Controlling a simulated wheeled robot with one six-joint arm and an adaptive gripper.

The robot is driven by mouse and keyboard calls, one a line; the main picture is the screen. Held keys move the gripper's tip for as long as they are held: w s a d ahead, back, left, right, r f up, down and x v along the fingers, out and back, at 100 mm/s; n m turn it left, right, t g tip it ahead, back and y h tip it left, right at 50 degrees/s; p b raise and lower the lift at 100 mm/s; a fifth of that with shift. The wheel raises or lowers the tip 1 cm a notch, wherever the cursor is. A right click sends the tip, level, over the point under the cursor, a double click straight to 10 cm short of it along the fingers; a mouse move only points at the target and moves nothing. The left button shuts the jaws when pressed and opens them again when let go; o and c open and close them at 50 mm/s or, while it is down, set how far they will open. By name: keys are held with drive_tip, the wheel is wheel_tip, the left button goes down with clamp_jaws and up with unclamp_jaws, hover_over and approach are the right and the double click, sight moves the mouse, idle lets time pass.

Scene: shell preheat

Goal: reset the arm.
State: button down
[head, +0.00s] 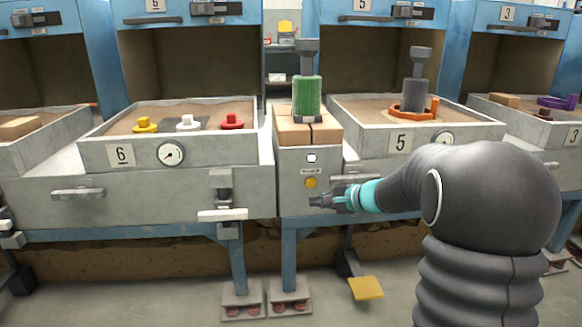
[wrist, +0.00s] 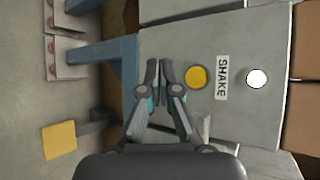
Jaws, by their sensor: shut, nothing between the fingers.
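My gripper (head: 322,201) is at the end of my dark grey arm, in front of the grey control panel between bays 6 and 5. In the wrist view my gripper (wrist: 159,66) shows its two fingers together, with nothing between them. A round yellow button (head: 311,183) is on the panel just above the fingertips. The yellow button (wrist: 196,77) lies to the right of the fingers in the wrist view, beside a label reading SHAKE (wrist: 222,78). A white round button or light (head: 311,158) is higher on the panel. I cannot tell whether the fingertips touch the panel.
A green cylinder with a grey handle (head: 307,98) stands on brown blocks (head: 290,132) above the panel. Sand tray 6 (head: 85,150) holds yellow, white and red pieces. Sand tray 5 (head: 480,131) holds a grey cylinder in an orange clamp (head: 413,112). A yellow pedal (head: 366,288) is near the floor.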

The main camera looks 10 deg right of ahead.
drive_tip(key=s+a+f+n+g+h+p, duration=0.1)
drive_tip(key=s+f+n+g+h, duration=0.15)
drive_tip(key=s, duration=0.65)
drive_tip(key=s+a+f+n+g+h+p, duration=0.1)
drive_tip(key=s+n+g, duration=0.3)
drive_tip(key=s, duration=0.6)
drive_tip(key=s+r+n+t+h+p, duration=0.1)
drive_tip(key=s+r+n+h+p, duration=0.1)
drive_tip(key=s+r, duration=0.5)
drive_tip(key=s+d+r+n+t+h+p, duration=0.1)
drive_tip(key=s+r+n+h+p, duration=0.2)
drive_tip(key=s, duration=0.8)
drive_tip(key=shift+s+d+r+n+p, duration=0.35)
drive_tip(key=shift+r+n+p, duration=0.75)
drive_tip(key=shift+r, duration=0.95)
